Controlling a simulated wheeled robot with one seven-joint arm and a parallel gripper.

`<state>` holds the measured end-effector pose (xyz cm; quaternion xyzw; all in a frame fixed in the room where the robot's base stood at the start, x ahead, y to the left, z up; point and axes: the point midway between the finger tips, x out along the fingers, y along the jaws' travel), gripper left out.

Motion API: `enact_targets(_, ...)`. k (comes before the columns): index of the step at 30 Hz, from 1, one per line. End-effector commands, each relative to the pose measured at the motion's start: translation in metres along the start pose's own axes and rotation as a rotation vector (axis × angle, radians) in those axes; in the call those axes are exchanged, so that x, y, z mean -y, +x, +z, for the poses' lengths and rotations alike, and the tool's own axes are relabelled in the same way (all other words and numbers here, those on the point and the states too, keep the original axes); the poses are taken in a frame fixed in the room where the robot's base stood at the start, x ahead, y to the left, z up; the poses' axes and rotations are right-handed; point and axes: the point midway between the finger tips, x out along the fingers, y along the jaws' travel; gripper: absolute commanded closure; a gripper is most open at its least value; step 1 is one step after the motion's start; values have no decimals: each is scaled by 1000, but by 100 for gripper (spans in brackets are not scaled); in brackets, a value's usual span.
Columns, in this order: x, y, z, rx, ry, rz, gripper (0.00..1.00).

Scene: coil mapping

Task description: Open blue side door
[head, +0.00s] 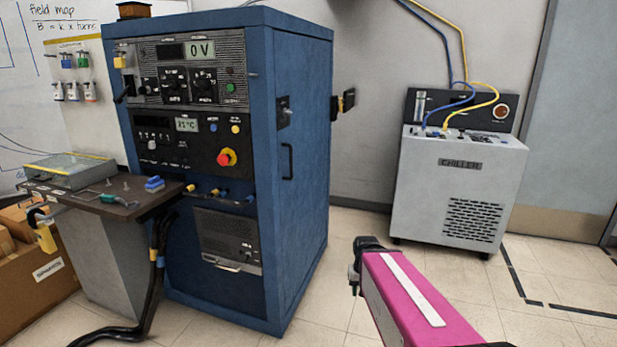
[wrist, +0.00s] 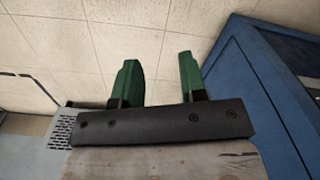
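The blue side door (head: 299,190) is the right side of the blue power cabinet in the head view, and it looks closed. It has a black upright handle (head: 287,161) near its front edge and a dark latch plate (head: 284,112) above that. In the wrist view, part of the blue cabinet (wrist: 270,75) shows at the right. My gripper (wrist: 157,82) has two green fingers, apart with nothing between them, over the floor. In the head view my pink arm reaches in at the lower right, in front of the door and apart from it.
A grey chiller (head: 458,190) with blue and yellow hoses stands at the back right. A small dark table (head: 110,200) with tools joins the cabinet's left front, and boxes (head: 30,275) lie beyond it. Tiled floor between cabinet and chiller is clear.

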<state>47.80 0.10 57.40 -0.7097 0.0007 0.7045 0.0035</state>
Motion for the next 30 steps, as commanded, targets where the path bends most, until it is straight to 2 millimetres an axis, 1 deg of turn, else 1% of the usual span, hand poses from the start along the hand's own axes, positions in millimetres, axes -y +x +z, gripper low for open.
enact_targets(2,4,-2,-7,-10,33,-26,61)
enact_targets(5,17,-9,-23,-32,133,-101,61)
enact_targets(8,38,-24,-49,-56,298,-231,61)
enact_targets(11,62,-47,-80,-60,498,-397,61)
enact_targets(12,72,-59,-93,-55,581,-469,61)
enact_targets(14,86,-78,-114,-34,708,-583,61)
enact_targets(15,96,-93,-128,-13,795,-664,61)
enact_targets(17,109,-117,-148,32,921,-786,61)
enact_targets(18,117,-135,-161,71,1003,-868,61)
enact_targets(20,127,-163,-181,143,1119,-990,61)
enact_targets(21,134,-182,-193,201,1192,-1070,61)
enact_targets(23,141,-212,-211,301,1294,-1187,61)
enact_targets(24,145,-231,-221,373,1354,-1257,61)
enact_targets(27,151,-276,-242,561,1472,-1407,61)
enact_targets(30,153,-311,-256,728,1544,-1507,61)
